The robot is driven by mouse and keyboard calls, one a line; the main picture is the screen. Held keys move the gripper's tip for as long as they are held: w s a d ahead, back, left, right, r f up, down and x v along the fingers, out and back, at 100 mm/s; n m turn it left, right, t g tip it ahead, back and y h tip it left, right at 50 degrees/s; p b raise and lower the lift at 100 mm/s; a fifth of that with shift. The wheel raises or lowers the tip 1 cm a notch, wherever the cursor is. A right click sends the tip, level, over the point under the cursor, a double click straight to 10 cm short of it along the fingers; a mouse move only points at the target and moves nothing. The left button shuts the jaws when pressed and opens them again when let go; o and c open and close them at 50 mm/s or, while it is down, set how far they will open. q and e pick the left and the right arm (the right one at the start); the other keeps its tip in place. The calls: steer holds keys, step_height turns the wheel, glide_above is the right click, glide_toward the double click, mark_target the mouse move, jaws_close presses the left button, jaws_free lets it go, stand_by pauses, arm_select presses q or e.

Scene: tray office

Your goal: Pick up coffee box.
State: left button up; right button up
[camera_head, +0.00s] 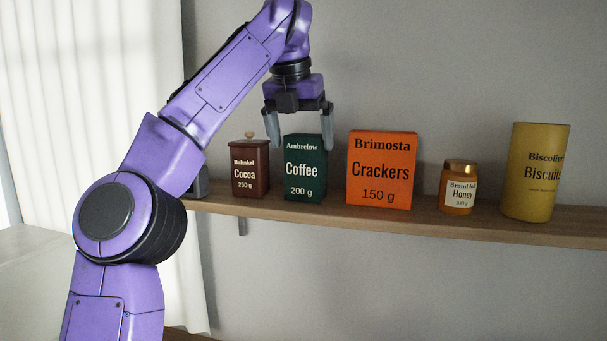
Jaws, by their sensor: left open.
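The coffee box (304,172) is dark green with white lettering and stands upright on a wooden wall shelf (400,221). It is between a brown cocoa box and an orange crackers box. My left gripper (300,135) points down at the coffee box's top, with its fingers open. One finger shows near the left upper side of the box and the other near its right upper side. I cannot tell whether either finger touches it. My right gripper is not in view.
The cocoa box (250,170) with a knob stands close on the left. The crackers box (381,171) is on the right, then a honey jar (459,190) and a yellow biscuits tin (535,172). A grey item (201,184) sits at the shelf's left end, partly behind my arm.

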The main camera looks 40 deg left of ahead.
mark_target(306, 157)
arm_select(q)
steer(key=x, duration=0.3)
steer(key=w+b+x, duration=0.1)
steer(key=x, duration=0.2)
steer(key=shift+w+r, duration=0.1)
steer(key=shift+r, duration=0.05)
steer(key=shift+s+r, duration=0.15)
steer(key=shift+s, duration=0.3)
steer(key=shift+w, duration=0.1)
steer(key=c, duration=1)
